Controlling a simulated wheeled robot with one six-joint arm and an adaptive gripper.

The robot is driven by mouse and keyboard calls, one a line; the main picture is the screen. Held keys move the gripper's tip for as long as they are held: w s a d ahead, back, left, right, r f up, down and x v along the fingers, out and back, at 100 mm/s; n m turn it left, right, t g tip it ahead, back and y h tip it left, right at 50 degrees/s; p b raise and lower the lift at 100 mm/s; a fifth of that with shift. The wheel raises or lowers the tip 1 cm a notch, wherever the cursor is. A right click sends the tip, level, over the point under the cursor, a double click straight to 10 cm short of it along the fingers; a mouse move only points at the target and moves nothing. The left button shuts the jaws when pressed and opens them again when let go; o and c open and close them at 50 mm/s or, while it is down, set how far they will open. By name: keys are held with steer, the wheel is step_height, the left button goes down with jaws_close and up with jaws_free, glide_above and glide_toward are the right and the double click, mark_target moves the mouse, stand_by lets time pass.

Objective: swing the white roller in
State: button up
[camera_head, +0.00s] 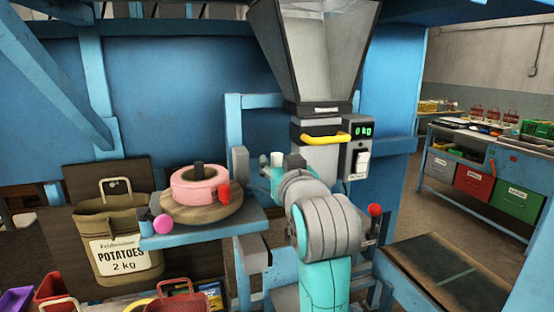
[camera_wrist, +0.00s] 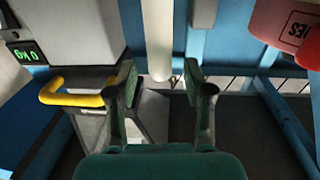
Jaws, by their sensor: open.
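The white roller (camera_wrist: 157,40) is a pale smooth cylinder in the wrist view. It comes down from the top edge, and its lower visible end lies between the tips of my gripper (camera_wrist: 160,82). The two fingers stand apart on either side of it, and I cannot tell whether either touches it. In the head view a short white end of the roller (camera_head: 277,159) shows beside my gripper (camera_head: 265,170). My wrist and arm hide most of the roller there.
A grey hopper (camera_head: 322,50) with a yellow handle (camera_head: 325,139) and a scale display (camera_head: 363,131) stands just behind my arm. A pink tape roll (camera_head: 192,188) sits on a blue shelf (camera_head: 200,238) to the left. A potato sack (camera_head: 122,240) hangs further left.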

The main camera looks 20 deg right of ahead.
steer(key=shift+w+d, duration=0.15)
steer(key=shift+w, duration=1.25)
jaws_close()
